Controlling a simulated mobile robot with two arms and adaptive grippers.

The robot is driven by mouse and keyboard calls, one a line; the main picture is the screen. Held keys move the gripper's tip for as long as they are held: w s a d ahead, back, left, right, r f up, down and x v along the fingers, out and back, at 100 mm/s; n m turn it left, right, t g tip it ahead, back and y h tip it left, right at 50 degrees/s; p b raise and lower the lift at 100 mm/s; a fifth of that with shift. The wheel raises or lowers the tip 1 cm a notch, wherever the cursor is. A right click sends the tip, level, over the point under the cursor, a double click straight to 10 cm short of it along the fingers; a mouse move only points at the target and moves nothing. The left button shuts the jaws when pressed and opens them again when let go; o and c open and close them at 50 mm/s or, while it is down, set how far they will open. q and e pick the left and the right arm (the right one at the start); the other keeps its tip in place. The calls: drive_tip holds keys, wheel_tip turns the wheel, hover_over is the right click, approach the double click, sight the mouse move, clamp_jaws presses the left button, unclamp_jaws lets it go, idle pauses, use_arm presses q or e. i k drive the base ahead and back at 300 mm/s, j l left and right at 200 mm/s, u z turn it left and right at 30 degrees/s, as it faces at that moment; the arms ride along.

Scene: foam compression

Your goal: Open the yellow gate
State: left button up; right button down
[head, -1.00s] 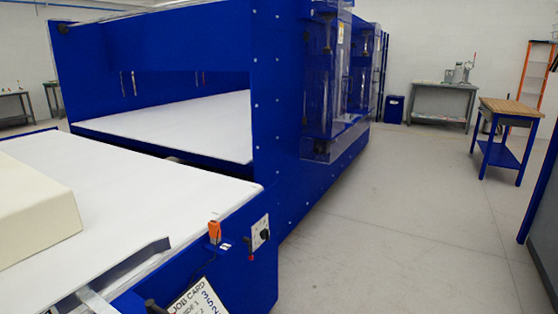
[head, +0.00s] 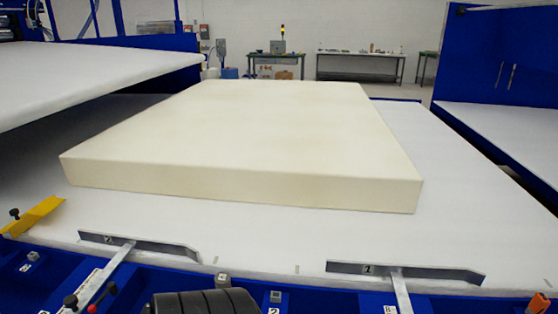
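The yellow gate (head: 36,216) is at the left end of the front edge of the white table (head: 240,230). It is a short yellow bar set at a slant, with a dark knob (head: 14,213) at its left end. A large cream foam block (head: 250,145) lies flat on the table behind and to the right of it, apart from it. Neither of my grippers shows in the head view, so I cannot see how they stand.
Two grey metal bars, labelled 2 (head: 140,245) and 1 (head: 400,271), stand along the front edge. Small knobbed levers (head: 85,298) are at the lower left. A white bed (head: 90,78) is at the left and a blue machine (head: 500,60) at the right. Workbenches (head: 360,65) line the back.

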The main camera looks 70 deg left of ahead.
sight(21, 224)
drive_tip(key=u, duration=3.75)
drive_tip(key=i+j+z, duration=0.1)
drive_tip(key=i+j, duration=0.2)
drive_tip(key=j, duration=0.15)
